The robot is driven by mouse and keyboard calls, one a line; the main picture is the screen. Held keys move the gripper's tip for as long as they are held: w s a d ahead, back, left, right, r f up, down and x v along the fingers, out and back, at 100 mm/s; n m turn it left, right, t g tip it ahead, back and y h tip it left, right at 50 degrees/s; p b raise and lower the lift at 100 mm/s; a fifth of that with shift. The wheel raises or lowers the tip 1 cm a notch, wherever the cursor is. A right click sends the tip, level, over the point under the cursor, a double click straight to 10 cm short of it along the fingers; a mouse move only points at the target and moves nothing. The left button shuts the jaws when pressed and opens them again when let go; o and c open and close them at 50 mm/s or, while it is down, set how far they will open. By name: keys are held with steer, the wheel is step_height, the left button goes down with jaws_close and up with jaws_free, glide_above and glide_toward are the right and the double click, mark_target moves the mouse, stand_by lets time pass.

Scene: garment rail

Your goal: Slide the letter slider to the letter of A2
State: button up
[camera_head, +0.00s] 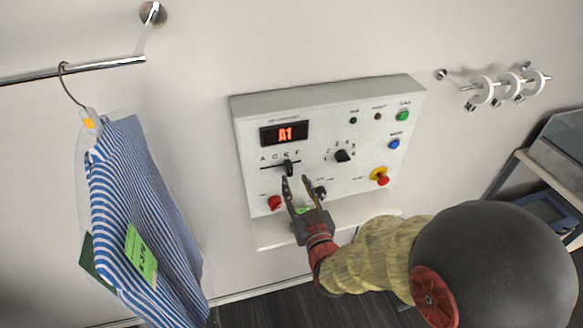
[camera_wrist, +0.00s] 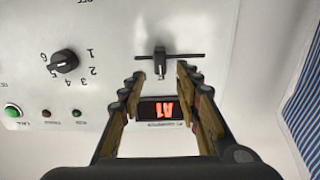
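The letter slider is a small dark knob (camera_head: 288,168) on a horizontal slot on the white control panel (camera_head: 240,150). A row of letters runs above it, starting with A on the left; the others are too small to read surely. The knob stands right of A, around the middle of the slot. The red display (camera_head: 284,133) reads A1. My gripper (camera_head: 296,180) is open, its fingertips just below and near the knob. In the wrist view, turned upside down, the knob (camera_wrist: 159,62) lies between and just beyond the open fingertips (camera_wrist: 161,75). I see no contact.
A numbered rotary knob (camera_head: 342,156) sits right of the slider. A red button (camera_head: 274,202), black knob (camera_head: 320,192) and red-yellow button (camera_head: 380,176) sit low on the panel. A ledge (camera_head: 270,236) juts below. A striped shirt (camera_head: 140,200) hangs at left.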

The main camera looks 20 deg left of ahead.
mark_target(290, 171)
steer(key=x, duration=0.7)
steer(key=shift+s, duration=0.1)
steer(key=shift+c, duration=0.6)
steer(key=c, duration=0.7)
jaws_close()
